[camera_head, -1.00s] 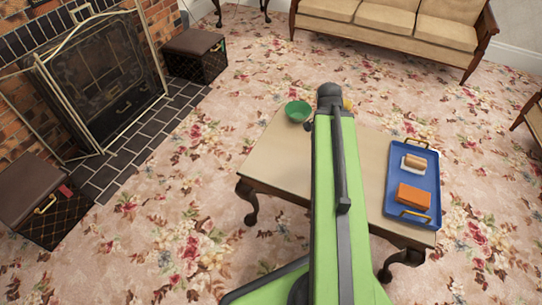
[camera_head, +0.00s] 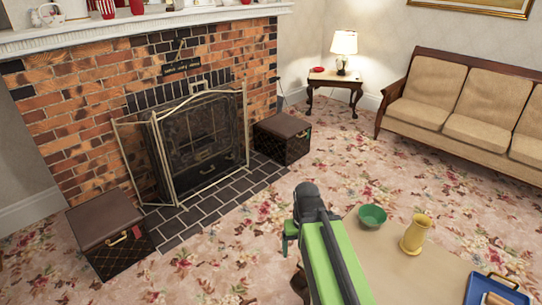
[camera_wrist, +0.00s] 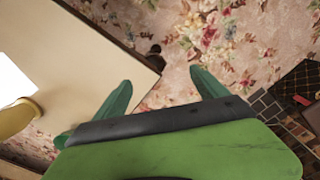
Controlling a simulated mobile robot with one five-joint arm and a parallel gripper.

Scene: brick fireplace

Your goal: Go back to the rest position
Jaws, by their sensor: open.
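My gripper (camera_wrist: 161,82) is open, with nothing between its two green fingers in the wrist view. In the head view my green arm reaches up from the bottom, and the gripper end (camera_head: 291,236) hangs beside the left edge of the wooden table (camera_head: 385,268). The wrist view shows the table (camera_wrist: 75,50) at left and flowered carpet beyond the fingers. A yellow jug (camera_head: 415,234) stands upright on the table, apart from my gripper. A green bowl (camera_head: 372,216) sits to its left, near the table's far edge.
A blue tray (camera_head: 480,292) is cut off at lower right. A brick fireplace with a metal screen (camera_head: 200,140) stands at left, between two dark boxes (camera_head: 108,225) (camera_head: 283,136). A sofa (camera_head: 450,105) and lamp table (camera_head: 336,77) are behind. Carpet between is clear.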

